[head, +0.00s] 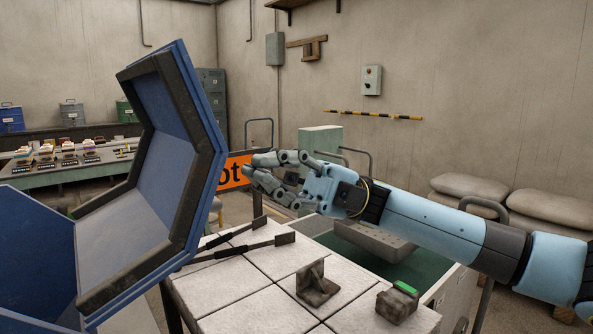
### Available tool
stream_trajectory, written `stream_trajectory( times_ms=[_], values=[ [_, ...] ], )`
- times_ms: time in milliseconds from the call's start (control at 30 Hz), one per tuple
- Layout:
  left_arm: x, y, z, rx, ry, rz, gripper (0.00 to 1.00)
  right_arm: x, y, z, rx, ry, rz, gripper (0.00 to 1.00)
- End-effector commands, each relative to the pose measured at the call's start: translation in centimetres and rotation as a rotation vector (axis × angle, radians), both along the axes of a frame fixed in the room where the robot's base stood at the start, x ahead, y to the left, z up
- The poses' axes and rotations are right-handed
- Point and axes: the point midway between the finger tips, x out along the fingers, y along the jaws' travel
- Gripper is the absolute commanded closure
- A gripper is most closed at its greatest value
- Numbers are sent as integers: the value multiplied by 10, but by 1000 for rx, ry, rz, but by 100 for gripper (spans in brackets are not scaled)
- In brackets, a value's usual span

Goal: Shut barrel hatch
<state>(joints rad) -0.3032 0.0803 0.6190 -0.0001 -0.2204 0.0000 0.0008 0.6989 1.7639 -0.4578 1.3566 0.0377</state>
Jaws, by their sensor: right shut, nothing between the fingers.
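The barrel hatch (152,185) is a blue angular lid with a thick dark rim and a pale inner face. It stands open and tilted up at the left, above a blue body (35,240) cut off by the left edge. My right gripper (250,172) is shut and empty. In the picture it is to the right of the hatch, with a gap between them, above the white-topped table. It points left. My left gripper is not in view.
A white tiled table (255,290) holds dark long-handled tools (243,246), a grey angled block (316,283) and a block with a green top (397,303). An orange sign (236,173) stands behind my right gripper. Sacks (540,207) lie at the right.

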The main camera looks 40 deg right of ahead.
Motion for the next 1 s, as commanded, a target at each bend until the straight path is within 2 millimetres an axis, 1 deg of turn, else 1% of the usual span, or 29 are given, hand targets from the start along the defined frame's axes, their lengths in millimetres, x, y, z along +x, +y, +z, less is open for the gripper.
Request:
stream_trajectory(
  times_ms=[33,200,300,400,533,833,1000],
  values=[
    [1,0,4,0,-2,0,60,0,10,7,4,-4,1,100],
    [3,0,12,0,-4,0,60,2,38,19,4,-2,0,100],
    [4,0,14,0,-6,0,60,3,48,23,3,-1,0,100],
    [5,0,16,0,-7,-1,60,3,55,25,2,-1,-1,100],
    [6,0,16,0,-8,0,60,4,58,26,0,1,-1,100],
    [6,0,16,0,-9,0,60,4,58,26,-1,2,-1,100],
    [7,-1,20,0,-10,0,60,3,57,30,-23,2,-1,100]
  ],
)
